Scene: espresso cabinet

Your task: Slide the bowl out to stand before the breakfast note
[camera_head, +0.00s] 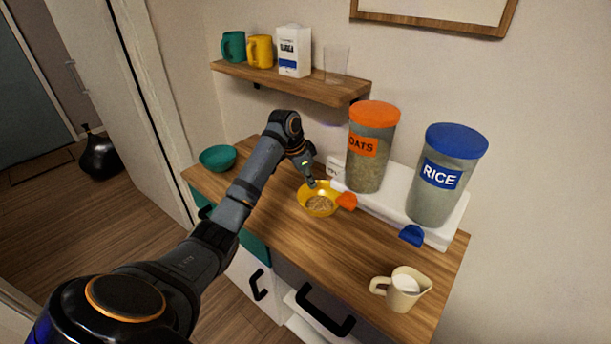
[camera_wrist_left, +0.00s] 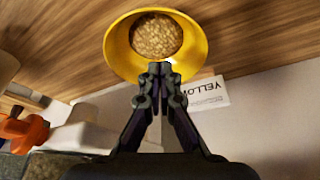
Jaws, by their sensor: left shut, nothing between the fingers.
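The yellow bowl (camera_head: 304,199) stands on the wooden counter with oat-coloured flakes in it. In the left wrist view the bowl (camera_wrist_left: 118,50) fills the top. My left gripper (camera_head: 311,184) is shut and empty, at the bowl's wall-side rim. In the left wrist view its closed fingertips (camera_wrist_left: 160,68) overlap that rim; I cannot tell whether they touch it. The note, a small white card (camera_head: 334,166), stands behind the bowl near the wall, partly hidden by the gripper. "YELLOW" can be read on the card (camera_wrist_left: 209,92) in the left wrist view. My right gripper is not in view.
Oats (camera_head: 369,152) and rice (camera_head: 443,182) dispensers stand on a white base (camera_head: 386,208) right of the bowl; the orange spout (camera_head: 347,201) is close to it. A teal bowl (camera_head: 218,158) is left, a cream jug (camera_head: 403,290) front right. Counter in front of the yellow bowl is clear.

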